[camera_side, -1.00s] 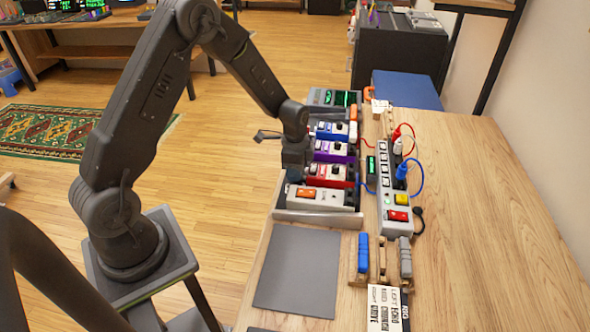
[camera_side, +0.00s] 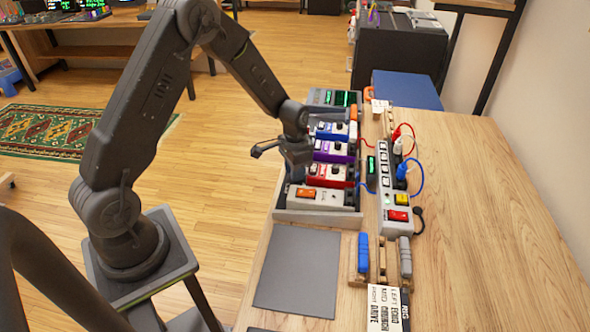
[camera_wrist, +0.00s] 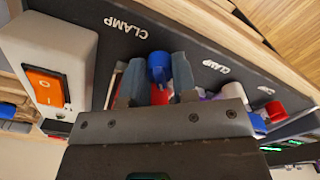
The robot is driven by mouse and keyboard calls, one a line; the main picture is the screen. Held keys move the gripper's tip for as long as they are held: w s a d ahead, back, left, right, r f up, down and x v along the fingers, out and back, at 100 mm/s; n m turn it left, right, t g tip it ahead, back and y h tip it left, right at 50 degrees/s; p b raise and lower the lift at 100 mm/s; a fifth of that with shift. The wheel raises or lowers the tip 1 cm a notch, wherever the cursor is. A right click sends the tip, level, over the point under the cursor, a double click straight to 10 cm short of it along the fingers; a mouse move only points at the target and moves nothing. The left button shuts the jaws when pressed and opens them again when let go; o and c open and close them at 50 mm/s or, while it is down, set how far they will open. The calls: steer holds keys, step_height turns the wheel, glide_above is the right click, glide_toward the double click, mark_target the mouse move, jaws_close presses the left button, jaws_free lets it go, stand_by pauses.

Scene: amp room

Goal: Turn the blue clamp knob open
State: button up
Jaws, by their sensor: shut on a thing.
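The blue clamp knob (camera_wrist: 160,68) shows in the wrist view below the left "CLAMP" label, on the dark rail of the pedal board. My gripper (camera_wrist: 157,82) is shut on it, with one grey finger on each side. In the side view my gripper (camera_side: 297,172) points down at the left edge of the pedal board (camera_side: 318,217), beside the red pedal (camera_side: 328,174). The knob is hidden there behind my gripper.
A red knob (camera_wrist: 276,111) sits farther right along the rail. A white box with an orange rocker switch (camera_wrist: 45,86) is close on the left. A power strip (camera_side: 391,190) with cables stands right of the board. A dark mat (camera_side: 298,270) lies in front.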

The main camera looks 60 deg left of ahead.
steer(key=n, duration=0.5)
steer(key=shift+n, duration=0.3)
steer(key=n, duration=0.5)
stand_by(0.4)
steer(key=o, duration=0.9)
steer(key=shift+o, duration=0.2)
steer(key=shift+r, duration=0.1)
steer(key=shift+r, duration=3.95)
